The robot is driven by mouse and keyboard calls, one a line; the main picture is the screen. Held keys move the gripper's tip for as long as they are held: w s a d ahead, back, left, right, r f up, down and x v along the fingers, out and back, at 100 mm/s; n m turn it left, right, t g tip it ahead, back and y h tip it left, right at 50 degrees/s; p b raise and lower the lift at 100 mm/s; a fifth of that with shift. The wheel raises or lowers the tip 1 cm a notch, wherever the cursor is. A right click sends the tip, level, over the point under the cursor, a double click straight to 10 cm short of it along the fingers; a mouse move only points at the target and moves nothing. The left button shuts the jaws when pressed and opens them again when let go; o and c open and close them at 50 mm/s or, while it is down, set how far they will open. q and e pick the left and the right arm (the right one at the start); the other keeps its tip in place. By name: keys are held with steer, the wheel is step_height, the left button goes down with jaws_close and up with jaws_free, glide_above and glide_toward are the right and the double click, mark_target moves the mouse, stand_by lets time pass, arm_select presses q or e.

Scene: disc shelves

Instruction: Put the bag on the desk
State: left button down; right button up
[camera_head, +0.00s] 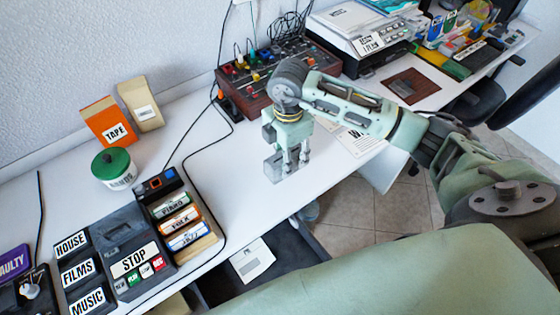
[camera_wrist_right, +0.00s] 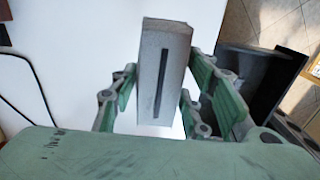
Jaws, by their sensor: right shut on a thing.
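A grey, box-shaped thing (camera_head: 278,168) is held in my right gripper (camera_head: 292,160), over the middle of the white desk (camera_head: 245,190). In the right wrist view it is a pale grey block (camera_wrist_right: 165,60) with a dark slot along its face, between the green fingers. I cannot tell if it is the bag, or whether it touches the desk. An orange bag-like packet marked TAPE (camera_head: 108,122) and a tan one (camera_head: 141,104) stand on the desk by the wall. My left gripper is not in view.
A green-lidded tub (camera_head: 114,168), a recorder with a STOP label (camera_head: 128,245) and a rack of labelled cassettes (camera_head: 180,222) stand at the left. A dark red mixer (camera_head: 280,72) is at the back. The desk beside my right gripper is clear.

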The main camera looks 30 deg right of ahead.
steer(key=shift+w+a+f, duration=0.25)
steer(key=shift+w, duration=0.2)
steer(key=shift+w+a+f, duration=0.2)
steer(key=shift+w+f, duration=0.05)
steer(key=shift+w, duration=0.15)
step_height(320, 180, down, 4)
steer(key=shift+r+p, duration=0.1)
steer(key=shift+p, duration=0.3)
steer(key=shift+f, duration=0.2)
steer(key=shift+f, duration=0.2)
steer(key=o, duration=1.3)
